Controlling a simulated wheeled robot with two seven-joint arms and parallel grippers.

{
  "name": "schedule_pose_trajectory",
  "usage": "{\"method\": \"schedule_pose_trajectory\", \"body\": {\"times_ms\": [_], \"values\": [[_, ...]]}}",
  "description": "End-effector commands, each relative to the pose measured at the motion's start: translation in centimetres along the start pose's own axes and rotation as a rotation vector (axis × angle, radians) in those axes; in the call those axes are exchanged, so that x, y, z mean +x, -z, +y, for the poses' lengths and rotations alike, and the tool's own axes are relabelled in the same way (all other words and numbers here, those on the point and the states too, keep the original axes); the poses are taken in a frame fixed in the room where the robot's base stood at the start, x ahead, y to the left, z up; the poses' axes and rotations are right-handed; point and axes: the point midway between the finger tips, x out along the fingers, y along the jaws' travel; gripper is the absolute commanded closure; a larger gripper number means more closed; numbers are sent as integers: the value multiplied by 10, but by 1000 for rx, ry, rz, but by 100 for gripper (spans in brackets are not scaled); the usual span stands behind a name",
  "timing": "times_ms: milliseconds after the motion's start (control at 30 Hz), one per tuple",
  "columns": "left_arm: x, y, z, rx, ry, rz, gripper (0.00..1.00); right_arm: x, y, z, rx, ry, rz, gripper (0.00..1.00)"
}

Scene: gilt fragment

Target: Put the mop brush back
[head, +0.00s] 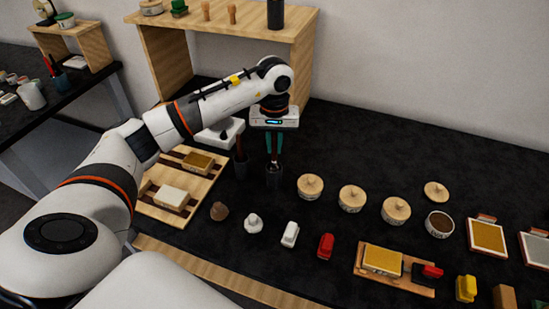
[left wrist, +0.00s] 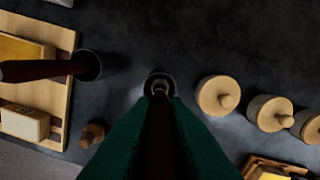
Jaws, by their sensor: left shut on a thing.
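My left gripper (head: 274,146) points down over the dark work table, its dark green fingers shut on the mop brush. In the left wrist view the mop brush (left wrist: 160,112) is a dark brown handle between the fingers (left wrist: 158,130). It lines up with the mouth of a small dark cup (left wrist: 148,82), also seen in the head view (head: 274,179) right below the fingers. How deep the brush sits in the cup is hidden. My right gripper is not in view.
Just left, another dark cup (head: 240,169) holds a dark-handled tool (left wrist: 40,70). A wooden tray (head: 203,188) with blocks lies farther left. Several lidded round jars (head: 310,187) stand to the right. A wooden shelf (head: 165,60) stands behind. The table's back right is clear.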

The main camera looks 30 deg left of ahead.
Motion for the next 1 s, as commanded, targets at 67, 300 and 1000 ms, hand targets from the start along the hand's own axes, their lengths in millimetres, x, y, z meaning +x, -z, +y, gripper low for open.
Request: {"method": "schedule_pose_trajectory", "body": {"times_ms": [67, 300, 1000], "values": [[6, 0, 0, 0, 1, 1, 100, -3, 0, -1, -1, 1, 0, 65], [31, 1, -1, 1, 0, 4, 100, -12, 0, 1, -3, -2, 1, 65], [49, 0, -1, 1, 2, -1, 64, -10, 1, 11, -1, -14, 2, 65]]}}
